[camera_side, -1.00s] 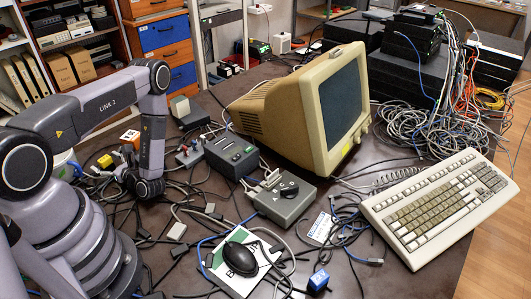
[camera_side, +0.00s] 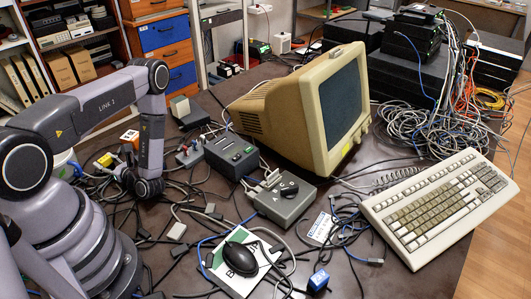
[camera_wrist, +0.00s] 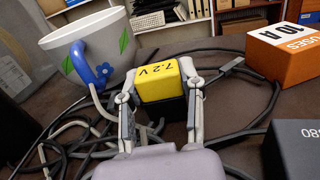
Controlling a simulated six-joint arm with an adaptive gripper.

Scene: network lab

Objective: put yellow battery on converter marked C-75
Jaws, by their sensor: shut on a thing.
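The yellow battery (camera_wrist: 158,84), marked 7.2 V with a black lower part, sits between the two fingers of my gripper (camera_wrist: 157,80) in the wrist view. The fingers are shut on its sides. In the side view the battery (camera_side: 105,160) is a small yellow block at the left, with my gripper (camera_side: 117,172) beside it low over the table. I cannot read the mark C-75 on anything in either view. A dark box marked with digits ending in 80 (camera_wrist: 294,150) is cut off at the right of the wrist view.
A mug with a blue handle (camera_wrist: 88,50) stands close left of the battery. An orange 10 A fuses box (camera_wrist: 286,58) is at right. Loose cables surround the gripper. A grey box (camera_side: 231,155), a knobbed box (camera_side: 283,200), a monitor (camera_side: 290,105) and a keyboard (camera_side: 440,205) stand further right.

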